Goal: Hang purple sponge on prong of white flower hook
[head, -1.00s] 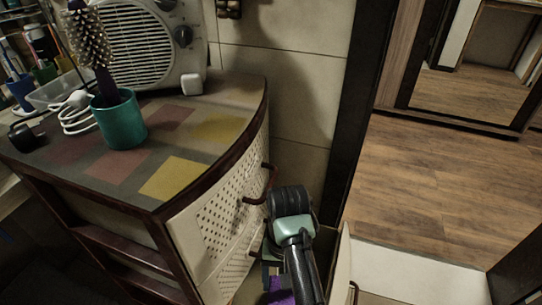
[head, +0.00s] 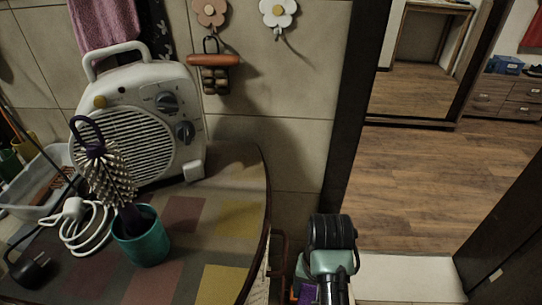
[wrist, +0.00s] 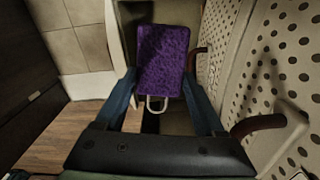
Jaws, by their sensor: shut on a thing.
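The purple sponge (wrist: 162,58) is held between the two blue fingers of my gripper (wrist: 160,84), with a pale loop at its near end. In the head view only a small purple patch of the sponge (head: 308,292) shows at the bottom edge, mostly hidden by my arm. The white flower hook (head: 280,12) with its yellow centre is on the tiled wall at the top. Its small prong (head: 279,32) points down below the petals. The sponge is well below the hook and apart from it.
The cabinet (head: 190,215) carries a fan heater (head: 145,125) and a teal cup (head: 142,240) with a hairbrush. In the wrist view, the perforated cabinet front (wrist: 275,70) is close on the right.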

